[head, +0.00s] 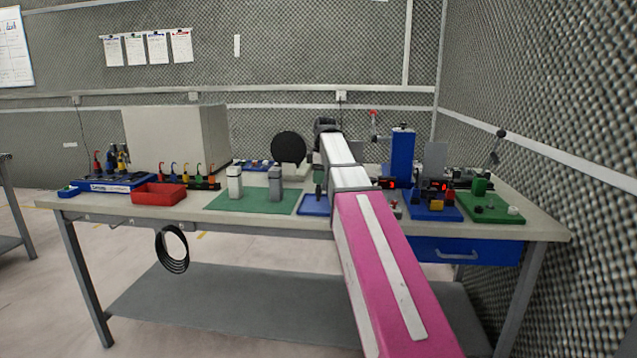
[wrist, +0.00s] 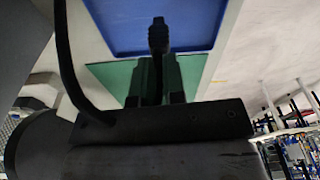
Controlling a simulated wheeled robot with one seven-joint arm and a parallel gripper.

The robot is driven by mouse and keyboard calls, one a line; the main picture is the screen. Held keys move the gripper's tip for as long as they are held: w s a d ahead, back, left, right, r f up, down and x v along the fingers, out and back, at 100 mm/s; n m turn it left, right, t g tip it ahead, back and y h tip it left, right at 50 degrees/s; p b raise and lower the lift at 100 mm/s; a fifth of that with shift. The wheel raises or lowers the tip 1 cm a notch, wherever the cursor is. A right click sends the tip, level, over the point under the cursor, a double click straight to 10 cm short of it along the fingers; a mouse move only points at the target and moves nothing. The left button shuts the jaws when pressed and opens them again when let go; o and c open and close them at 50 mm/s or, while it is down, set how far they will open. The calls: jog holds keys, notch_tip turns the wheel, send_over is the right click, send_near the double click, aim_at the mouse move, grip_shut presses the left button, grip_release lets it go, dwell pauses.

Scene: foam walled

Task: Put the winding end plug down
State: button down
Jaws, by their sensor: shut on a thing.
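In the wrist view my gripper (wrist: 158,72) is shut on a dark plug (wrist: 158,38), which sticks out between the fingertips. The plug has a ribbed, narrow end and shows against the blue tray (wrist: 190,22). I cannot tell whether it touches the tray. In the head view the blue tray (head: 312,207) lies on the bench, partly behind my arm. A small dark upright shape (head: 318,191) shows at the tray; I cannot tell if it is the plug.
A red bin (head: 157,196) is farther left. A black disc (head: 289,148) stands behind. Blue and green fixtures (head: 431,207) crowd the right. The bench's front edge is near the tray.

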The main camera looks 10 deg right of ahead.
jog(key=shift+f, duration=0.75)
jog(key=c, duration=1.2)
grip_release()
jog(key=shift+f, duration=0.1)
notch_tip(320, 180, up, 12)
jog(key=d, duration=0.1)
jog(key=shift+s+d, duration=0.15)
jog(key=shift+d, duration=0.05)
